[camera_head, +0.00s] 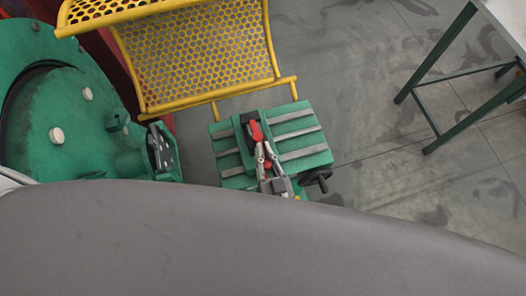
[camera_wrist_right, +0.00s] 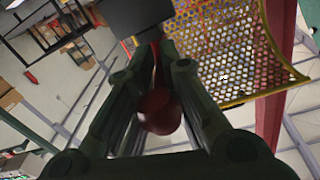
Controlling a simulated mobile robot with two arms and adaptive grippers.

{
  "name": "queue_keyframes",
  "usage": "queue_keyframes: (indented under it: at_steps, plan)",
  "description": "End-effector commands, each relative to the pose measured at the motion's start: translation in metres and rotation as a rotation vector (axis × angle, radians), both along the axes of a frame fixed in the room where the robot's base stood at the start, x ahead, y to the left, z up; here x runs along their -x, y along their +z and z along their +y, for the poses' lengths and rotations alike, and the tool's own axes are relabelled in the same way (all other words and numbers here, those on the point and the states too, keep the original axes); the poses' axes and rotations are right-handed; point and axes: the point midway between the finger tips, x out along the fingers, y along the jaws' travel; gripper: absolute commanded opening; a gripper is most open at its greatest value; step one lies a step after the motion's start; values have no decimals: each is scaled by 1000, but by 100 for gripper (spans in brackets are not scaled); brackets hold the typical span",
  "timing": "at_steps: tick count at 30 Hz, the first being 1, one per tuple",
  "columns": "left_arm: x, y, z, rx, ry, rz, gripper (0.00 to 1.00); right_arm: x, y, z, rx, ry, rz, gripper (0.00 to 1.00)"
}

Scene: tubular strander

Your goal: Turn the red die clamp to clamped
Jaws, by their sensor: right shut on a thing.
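The red die clamp (camera_head: 256,131) sits on a green slotted block, with its red lever part lying near the block's left side. My right gripper (camera_head: 264,158) comes from below in the head view and reaches over the block to the clamp. Its fingers are shut on the clamp's red handle. In the right wrist view the handle's round red knob (camera_wrist_right: 160,112) shows between the two dark fingers (camera_wrist_right: 155,90), and a thin red shaft runs up from it to a dark block. My left gripper is not in view.
The green slotted block (camera_head: 304,140) has a black handwheel (camera_head: 318,179) at its lower right. A yellow perforated guard (camera_head: 195,60) stands above it, and a green round machine part (camera_head: 75,130) is at left. A green-legged table (camera_head: 445,85) is at right, with open floor between.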

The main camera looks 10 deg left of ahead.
Motion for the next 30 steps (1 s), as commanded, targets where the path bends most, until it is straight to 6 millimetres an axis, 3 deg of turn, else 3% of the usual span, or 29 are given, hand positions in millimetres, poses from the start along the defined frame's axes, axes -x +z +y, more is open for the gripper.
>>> queue_keyframes:
  at_steps: [5,6,11,22,30]
  plan:
    - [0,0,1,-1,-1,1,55,2,-4,1,1,2,11,0]
    - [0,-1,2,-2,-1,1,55,2,-4,1,1,2,11,13]
    - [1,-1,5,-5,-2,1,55,3,-4,1,1,3,10,32]
    - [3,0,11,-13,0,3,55,5,-2,-2,0,1,5,32]
    - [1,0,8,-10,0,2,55,49,-3,-22,2,3,9,32]
